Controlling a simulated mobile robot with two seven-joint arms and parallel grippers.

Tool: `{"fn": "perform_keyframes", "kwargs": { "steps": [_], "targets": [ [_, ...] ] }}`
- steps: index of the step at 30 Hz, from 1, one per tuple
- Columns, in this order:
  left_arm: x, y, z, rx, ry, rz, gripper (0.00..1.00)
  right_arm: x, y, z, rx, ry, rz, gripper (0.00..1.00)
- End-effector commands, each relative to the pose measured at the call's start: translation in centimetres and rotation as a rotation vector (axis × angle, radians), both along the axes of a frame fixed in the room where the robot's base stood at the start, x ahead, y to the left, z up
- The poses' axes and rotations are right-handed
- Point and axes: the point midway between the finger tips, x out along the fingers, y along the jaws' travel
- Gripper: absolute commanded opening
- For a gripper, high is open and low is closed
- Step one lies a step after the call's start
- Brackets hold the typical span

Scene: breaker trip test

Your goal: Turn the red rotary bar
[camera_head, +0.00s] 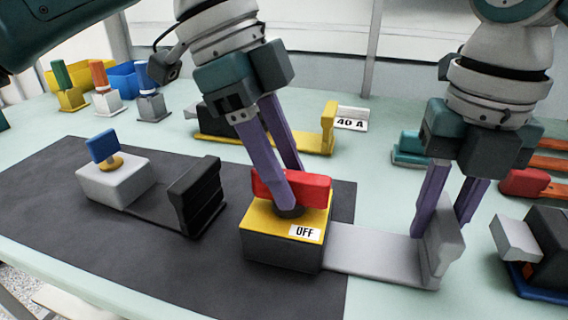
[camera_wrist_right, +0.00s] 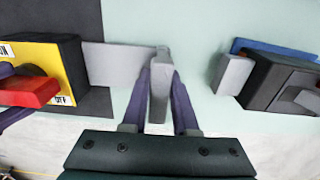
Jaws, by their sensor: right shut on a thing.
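The red rotary bar (camera_head: 312,188) sits on top of a yellow-and-black breaker block (camera_head: 262,222) with an "OFF" label. The bar lies roughly left to right. My left gripper (camera_head: 288,190) reaches down with one finger in front of the bar and one behind it; whether they press on it is unclear. The bar also shows in the right wrist view (camera_wrist_right: 30,92). My right gripper (camera_head: 448,225) is shut on the upright grey end plate (camera_head: 437,250) of the bracket that extends right from the block. Its fingers flank the plate in the right wrist view (camera_wrist_right: 160,95).
On the dark mat (camera_head: 60,200) stands a grey block with a blue bar (camera_head: 103,147) and a black upright plate (camera_head: 197,195). A yellow bracket with a "40 A" label (camera_head: 350,124) lies behind. Another dark breaker (camera_head: 545,245) stands right of my right gripper.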

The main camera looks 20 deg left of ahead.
Motion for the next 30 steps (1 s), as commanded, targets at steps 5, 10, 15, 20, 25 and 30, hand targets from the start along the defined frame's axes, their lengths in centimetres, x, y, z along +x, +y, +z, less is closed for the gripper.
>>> {"fn": "perform_keyframes", "kwargs": {
  "steps": [5,10,15,20,25,30],
  "targets": [
    [0.00,0.01,0.03,0.000,0.000,0.000,0.26,0.00,0.05,0.03,0.001,0.000,0.001,0.00],
    [0.00,0.02,0.03,0.000,0.000,0.000,0.07,0.01,0.04,0.03,0.001,0.000,0.001,0.00],
    [0.00,0.02,0.05,0.000,0.000,0.000,0.00,0.01,0.03,0.03,0.001,0.000,0.000,0.00],
    [-0.01,0.02,0.05,0.000,0.000,0.000,0.00,0.01,0.02,0.03,0.001,-0.001,0.000,0.00],
    [-0.02,0.02,0.05,0.000,0.001,0.007,0.00,0.02,0.01,0.03,0.000,-0.001,-0.001,0.00],
    [-0.05,0.03,0.01,0.001,0.000,0.050,0.00,0.02,0.00,0.03,0.000,-0.001,-0.001,0.00]
  ]
}}
